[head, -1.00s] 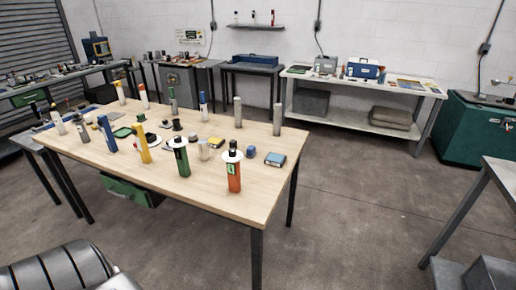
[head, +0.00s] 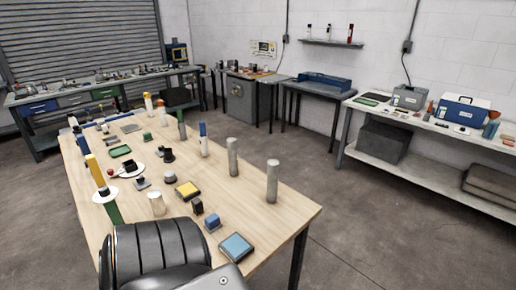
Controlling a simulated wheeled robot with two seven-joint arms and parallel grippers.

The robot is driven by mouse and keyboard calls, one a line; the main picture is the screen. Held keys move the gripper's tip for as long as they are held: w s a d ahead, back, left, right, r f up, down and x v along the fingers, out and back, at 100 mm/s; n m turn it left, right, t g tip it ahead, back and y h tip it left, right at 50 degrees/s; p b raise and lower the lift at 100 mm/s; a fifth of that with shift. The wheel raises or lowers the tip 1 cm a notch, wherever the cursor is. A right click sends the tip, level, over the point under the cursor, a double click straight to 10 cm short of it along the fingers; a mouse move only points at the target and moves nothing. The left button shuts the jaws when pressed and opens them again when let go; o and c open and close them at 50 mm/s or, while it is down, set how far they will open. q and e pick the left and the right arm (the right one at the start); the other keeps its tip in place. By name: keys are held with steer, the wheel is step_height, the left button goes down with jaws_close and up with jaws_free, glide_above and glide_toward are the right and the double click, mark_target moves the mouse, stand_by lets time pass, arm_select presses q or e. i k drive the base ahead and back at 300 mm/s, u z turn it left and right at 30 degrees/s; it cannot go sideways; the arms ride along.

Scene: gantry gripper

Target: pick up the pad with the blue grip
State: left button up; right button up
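A small pad with a blue grip (head: 212,222) sits on the wooden table toward its near right part. It is a small grey base with a blue block on top. A flat light-blue box (head: 236,247) lies just to its right and nearer the table edge. A small dark block (head: 197,206) stands just to its upper left. A dark ribbed part of my own arm covers the near edge of the table, below and left of the pad. Neither gripper's fingers show in the head view.
Grey cylinders (head: 272,181) and (head: 232,157) stand behind the pad. A yellow-topped flat box (head: 187,190) and a pale short cylinder (head: 156,204) lie to its left. Tall coloured posts line the table's left.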

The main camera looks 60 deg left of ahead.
mark_target(212, 223)
steer(key=i, duration=1.3)
steer(key=u, duration=2.85)
